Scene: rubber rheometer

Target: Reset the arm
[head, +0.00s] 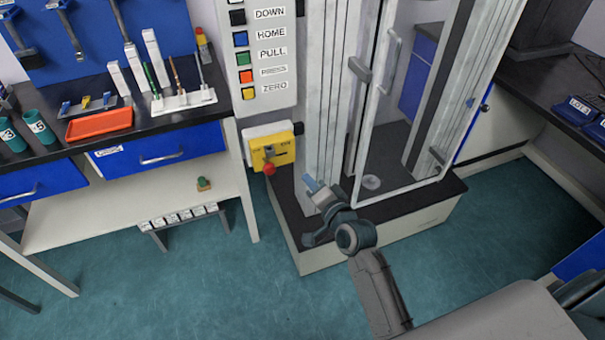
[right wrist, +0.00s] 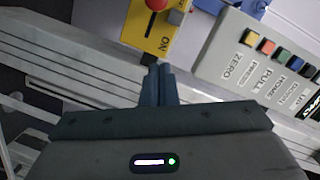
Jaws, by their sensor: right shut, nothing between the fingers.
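My right gripper (head: 311,184) reaches up in front of the machine's left column in the head view. In the right wrist view its fingers (right wrist: 159,82) are together, with nothing between them, and point toward the yellow switch box (right wrist: 160,28). The rheometer (head: 325,90) is a tall frame with a clear door that has grey handles. The yellow switch box (head: 272,148) with a red knob is on its left side, left of my gripper and apart from it. My left gripper is not in view.
A button panel (head: 243,50) with labels such as DOWN, HOME, PULL and ZERO is above the switch box. A black bench at left holds a red tray (head: 99,124), teal cups (head: 39,126) and a white tool rack (head: 184,102). A low rack (head: 183,216) stands under the bench. Open floor lies in front.

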